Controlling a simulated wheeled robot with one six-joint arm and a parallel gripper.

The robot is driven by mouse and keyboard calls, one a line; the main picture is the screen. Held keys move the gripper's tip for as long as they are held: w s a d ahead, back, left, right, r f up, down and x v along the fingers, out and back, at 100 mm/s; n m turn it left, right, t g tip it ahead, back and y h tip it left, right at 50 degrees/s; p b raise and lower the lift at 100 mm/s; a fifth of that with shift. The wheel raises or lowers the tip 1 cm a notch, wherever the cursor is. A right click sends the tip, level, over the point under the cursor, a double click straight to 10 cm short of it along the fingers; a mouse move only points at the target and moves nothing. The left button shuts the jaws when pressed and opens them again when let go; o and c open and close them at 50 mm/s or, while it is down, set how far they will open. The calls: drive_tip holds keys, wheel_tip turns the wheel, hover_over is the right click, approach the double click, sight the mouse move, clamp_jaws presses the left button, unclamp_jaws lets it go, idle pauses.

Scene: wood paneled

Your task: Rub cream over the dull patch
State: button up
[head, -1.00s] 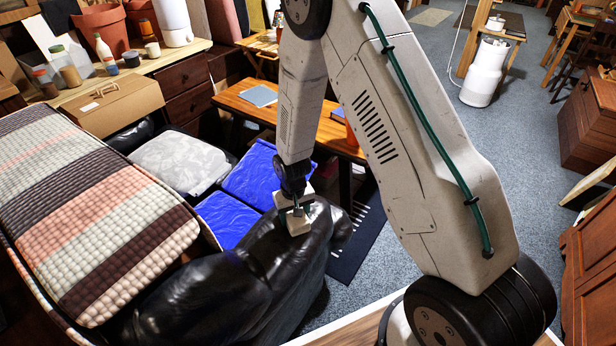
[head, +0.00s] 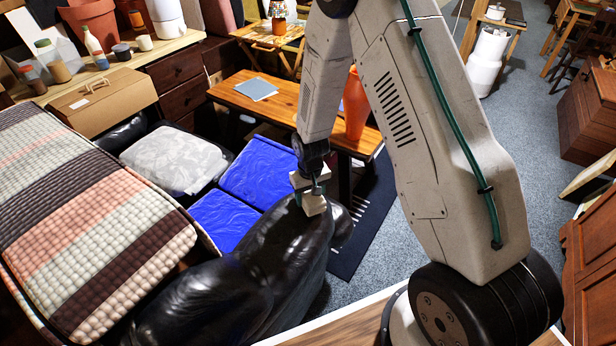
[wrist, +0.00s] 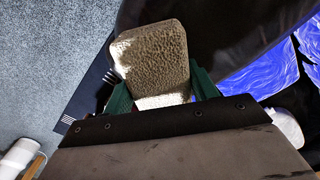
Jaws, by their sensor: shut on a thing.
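My gripper (head: 311,190) is shut on a pale, rough sponge-like pad (head: 314,205). In the wrist view the pad (wrist: 150,60) sits between the two green fingers (wrist: 162,92). The pad is at the far upper end of a black leather couch arm (head: 285,255), close over it or touching it; I cannot tell which. Dark leather (wrist: 235,35) also fills the space behind the pad in the wrist view. The leather has bright glossy highlights. I cannot make out a distinct dull patch or any cream; the pad's underside is hidden.
A striped quilt (head: 90,220) lies at the left. Blue bundles (head: 258,168) and a grey one (head: 175,160) lie beyond the couch. A wooden bench (head: 290,105) with an orange vase (head: 355,108) stands behind my gripper. Carpet (head: 400,240) is open at the right.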

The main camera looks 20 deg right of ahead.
sight(310, 192)
drive_tip(key=shift+r, duration=3.4)
